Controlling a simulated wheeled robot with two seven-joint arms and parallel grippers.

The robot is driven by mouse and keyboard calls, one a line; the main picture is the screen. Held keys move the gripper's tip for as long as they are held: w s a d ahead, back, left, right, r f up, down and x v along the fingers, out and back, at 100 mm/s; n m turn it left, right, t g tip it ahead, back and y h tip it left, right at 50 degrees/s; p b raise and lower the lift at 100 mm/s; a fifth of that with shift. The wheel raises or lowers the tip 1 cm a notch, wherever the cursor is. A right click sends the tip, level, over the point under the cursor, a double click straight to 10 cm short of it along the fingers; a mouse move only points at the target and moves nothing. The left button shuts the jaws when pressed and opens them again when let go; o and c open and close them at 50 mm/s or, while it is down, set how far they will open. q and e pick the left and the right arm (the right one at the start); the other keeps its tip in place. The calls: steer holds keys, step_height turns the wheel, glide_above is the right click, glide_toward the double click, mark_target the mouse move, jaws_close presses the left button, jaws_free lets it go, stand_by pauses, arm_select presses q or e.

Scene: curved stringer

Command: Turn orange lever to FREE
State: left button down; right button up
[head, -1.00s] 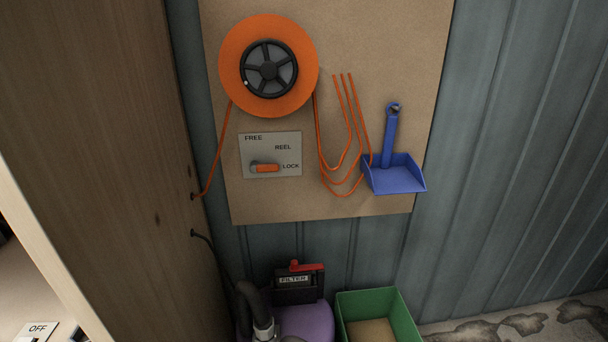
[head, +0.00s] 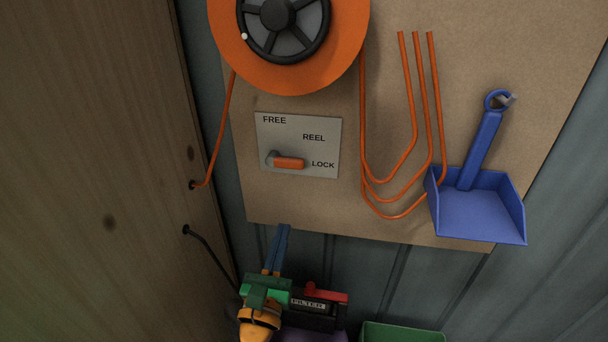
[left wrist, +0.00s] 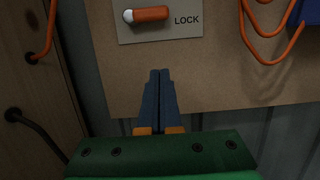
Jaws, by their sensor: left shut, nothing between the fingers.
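The orange lever (head: 288,162) sits on a grey plate (head: 325,142) marked FREE, REEL and LOCK, fixed to a brown board. Its handle points right, toward LOCK; FREE is at the plate's upper left. The lever also shows at the top of the left wrist view (left wrist: 150,14). My left gripper (head: 285,228) is below the plate, pointing up, its blue fingers shut with nothing between them. In the left wrist view the closed fingertips (left wrist: 159,74) are below the lever and apart from it. My right gripper is not in view.
An orange reel (head: 230,55) with a black hub hangs above the plate. Orange cable loops (head: 414,130) and a blue dustpan (head: 480,205) hang to the right. A wooden panel (head: 90,150) stands close on the left. A filter box (head: 318,304) and green bin (head: 400,332) are below.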

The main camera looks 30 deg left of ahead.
mark_target(286, 161)
arm_select(q)
steer(key=x, duration=0.3)
steer(key=p+x, duration=0.1)
steer(key=x, duration=0.5)
steer(key=shift+s+r+p, duration=0.1)
steer(key=shift+r+p, duration=0.15)
steer(key=shift+p, duration=0.1)
steer(key=r+p, duration=0.1)
steer(key=r, duration=0.1)
steer(key=r+p, duration=0.2)
steer(key=shift+w+a, duration=0.1)
steer(key=shift+w, duration=0.15)
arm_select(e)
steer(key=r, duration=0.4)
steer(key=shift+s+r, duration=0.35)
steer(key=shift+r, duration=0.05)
arm_select(q)
steer(key=shift+w+f, duration=0.1)
